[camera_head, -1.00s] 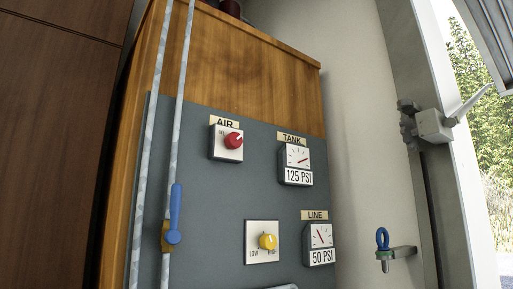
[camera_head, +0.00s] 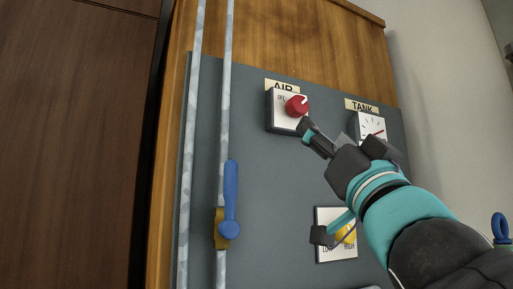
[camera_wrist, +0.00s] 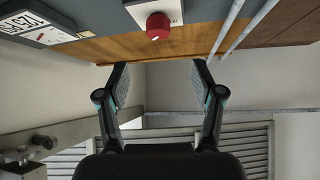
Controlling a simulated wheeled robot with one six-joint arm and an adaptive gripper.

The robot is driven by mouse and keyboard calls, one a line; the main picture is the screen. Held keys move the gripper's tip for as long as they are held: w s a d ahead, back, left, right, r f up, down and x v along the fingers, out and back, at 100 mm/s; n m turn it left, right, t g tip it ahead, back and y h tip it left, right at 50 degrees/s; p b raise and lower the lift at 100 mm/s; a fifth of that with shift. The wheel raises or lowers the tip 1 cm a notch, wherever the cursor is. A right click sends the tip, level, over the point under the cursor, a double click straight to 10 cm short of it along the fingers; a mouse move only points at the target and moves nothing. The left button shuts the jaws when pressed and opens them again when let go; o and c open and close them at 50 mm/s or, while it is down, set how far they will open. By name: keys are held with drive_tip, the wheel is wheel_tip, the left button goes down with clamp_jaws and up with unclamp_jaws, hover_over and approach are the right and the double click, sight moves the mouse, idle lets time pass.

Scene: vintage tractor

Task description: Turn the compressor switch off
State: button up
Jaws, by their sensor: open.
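The red knob (camera_head: 297,105) sits on a white square switch plate (camera_head: 280,119) under the label "AIR" on the grey panel. Small "OFF" lettering shows at the plate's upper left. The knob also shows near the top of the wrist view (camera_wrist: 158,26). My gripper (camera_head: 310,132) is just below and right of the knob in the head view, partly over the plate's lower right corner. In the wrist view my gripper (camera_wrist: 160,68) is open and empty, its two fingers wide apart below the knob. No contact is visible.
The "TANK" gauge (camera_head: 371,127) is partly hidden by my gripper. A yellow knob (camera_head: 346,233) on a LOW/HIGH plate is lower down, partly covered by my arm. Two vertical pipes, one with a blue valve handle (camera_head: 231,198), run left of the switch.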

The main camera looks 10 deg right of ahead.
sight(301, 107)
drive_tip(key=p+x, duration=0.2)
drive_tip(key=x, duration=1.1)
drive_tip(key=shift+w+p, duration=0.1)
drive_tip(key=shift+p, duration=0.2)
drive_tip(key=c, duration=1.2)
drive_tip(key=shift+o, duration=0.2)
drive_tip(key=shift+d, duration=0.1)
